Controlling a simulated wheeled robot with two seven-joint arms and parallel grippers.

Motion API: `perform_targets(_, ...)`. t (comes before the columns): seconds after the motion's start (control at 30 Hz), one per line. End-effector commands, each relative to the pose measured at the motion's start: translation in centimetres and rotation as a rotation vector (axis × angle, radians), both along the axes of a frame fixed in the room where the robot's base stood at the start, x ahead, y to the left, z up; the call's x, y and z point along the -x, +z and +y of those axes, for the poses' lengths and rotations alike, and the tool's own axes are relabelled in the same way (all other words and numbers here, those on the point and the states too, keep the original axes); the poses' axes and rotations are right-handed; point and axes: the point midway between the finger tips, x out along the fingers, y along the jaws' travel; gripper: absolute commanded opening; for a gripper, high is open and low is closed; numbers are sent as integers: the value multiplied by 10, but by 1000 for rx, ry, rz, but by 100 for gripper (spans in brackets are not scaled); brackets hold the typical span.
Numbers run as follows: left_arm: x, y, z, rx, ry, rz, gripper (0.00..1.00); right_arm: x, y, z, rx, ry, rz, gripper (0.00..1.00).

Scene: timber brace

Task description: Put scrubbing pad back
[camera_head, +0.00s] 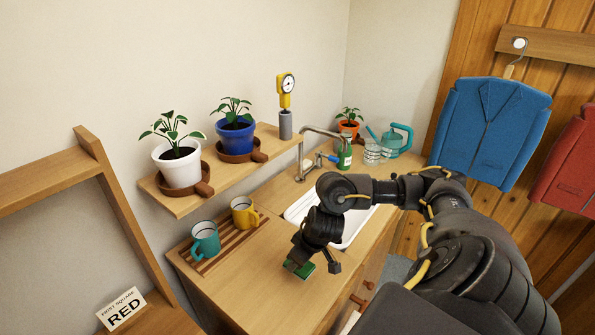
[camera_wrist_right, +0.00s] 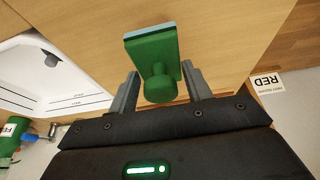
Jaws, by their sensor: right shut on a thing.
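The scrubbing pad (camera_head: 299,269) is a green block with a round knob on top and a pale light-blue layer at its edge. My right gripper (camera_head: 314,267) is shut on it, low over the bare wooden counter near the front edge, left of the sink. In the right wrist view the pad (camera_wrist_right: 152,45) sticks out ahead of my right gripper (camera_wrist_right: 160,86), with its knob between the fingers. I cannot tell whether the pad touches the counter. My left gripper is not in view.
A white sink (camera_head: 296,212) lies beyond my right arm, with a faucet (camera_head: 309,150) behind it. A green bottle (camera_head: 345,157), wire basket (camera_head: 374,153) and teal watering can (camera_head: 398,141) stand past it. Teal (camera_head: 205,241) and yellow (camera_head: 243,213) mugs stand on a slatted rack.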

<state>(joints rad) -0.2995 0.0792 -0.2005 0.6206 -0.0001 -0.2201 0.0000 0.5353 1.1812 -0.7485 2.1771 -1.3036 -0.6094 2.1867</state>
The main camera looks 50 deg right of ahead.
Motion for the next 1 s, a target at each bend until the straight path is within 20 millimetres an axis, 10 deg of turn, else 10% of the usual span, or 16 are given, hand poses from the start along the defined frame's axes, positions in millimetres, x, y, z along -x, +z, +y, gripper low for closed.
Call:
perform_targets(0.97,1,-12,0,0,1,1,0,-13,-49,-6,0,-1,0,24)
perform_targets(1.0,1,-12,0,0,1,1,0,-13,-50,-6,0,0,0,50)
